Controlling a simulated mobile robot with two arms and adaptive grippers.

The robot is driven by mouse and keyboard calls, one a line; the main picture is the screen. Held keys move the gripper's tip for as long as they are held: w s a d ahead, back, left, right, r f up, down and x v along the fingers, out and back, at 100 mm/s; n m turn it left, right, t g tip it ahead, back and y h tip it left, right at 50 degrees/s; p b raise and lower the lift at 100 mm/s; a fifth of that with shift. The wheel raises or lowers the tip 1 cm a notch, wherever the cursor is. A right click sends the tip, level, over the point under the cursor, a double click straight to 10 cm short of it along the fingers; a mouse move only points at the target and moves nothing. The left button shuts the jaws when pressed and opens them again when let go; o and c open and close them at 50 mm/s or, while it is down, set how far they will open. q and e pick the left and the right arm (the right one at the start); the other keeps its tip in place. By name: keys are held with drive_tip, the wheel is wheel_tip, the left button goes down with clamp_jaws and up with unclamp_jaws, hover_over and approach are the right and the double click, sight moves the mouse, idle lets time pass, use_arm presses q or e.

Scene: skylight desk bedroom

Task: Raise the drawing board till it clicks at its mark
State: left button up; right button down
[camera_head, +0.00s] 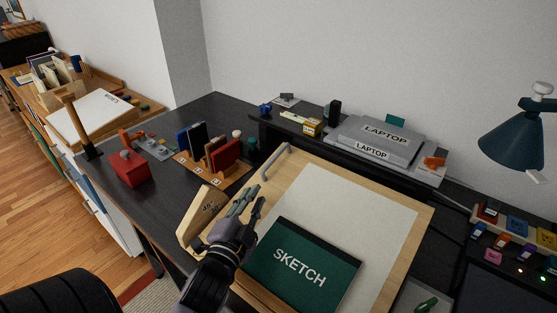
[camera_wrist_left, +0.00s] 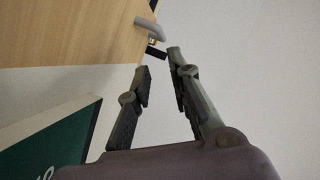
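The drawing board (camera_head: 424,224) is pale wood with a large white sheet (camera_head: 345,205) on it. A grey bar handle (camera_head: 277,160) is at its upper left edge; a grey handle end also shows in the left wrist view (camera_wrist_left: 148,28). A green SKETCH pad (camera_head: 302,268) lies over its lower part. A wooden block with angle markings (camera_head: 203,213) stands at its left side. My left gripper (camera_head: 251,198) is over the board's left edge, below the handle and apart from it. Its fingers (camera_wrist_left: 158,62) are parted and empty. My right gripper is out of view.
Grey laptops (camera_head: 378,138) lie on the shelf behind the board. A teal lamp (camera_head: 515,140) and coloured small items (camera_head: 515,225) are at the right. A small book rack (camera_head: 212,165) and a red box (camera_head: 128,168) stand on the black desk at the left.

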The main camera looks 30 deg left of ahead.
use_arm(q)
drive_tip(key=p, duration=0.2)
approach(275, 159)
drive_tip(key=p+x, duration=0.2)
drive_tip(key=x, duration=0.8)
drive_tip(key=shift+w+a+f+p, duration=0.1)
drive_tip(key=shift+w+a+p, duration=0.1)
drive_tip(key=shift+w+p, duration=0.3)
drive_tip(key=shift+c, duration=0.3)
clamp_jaws()
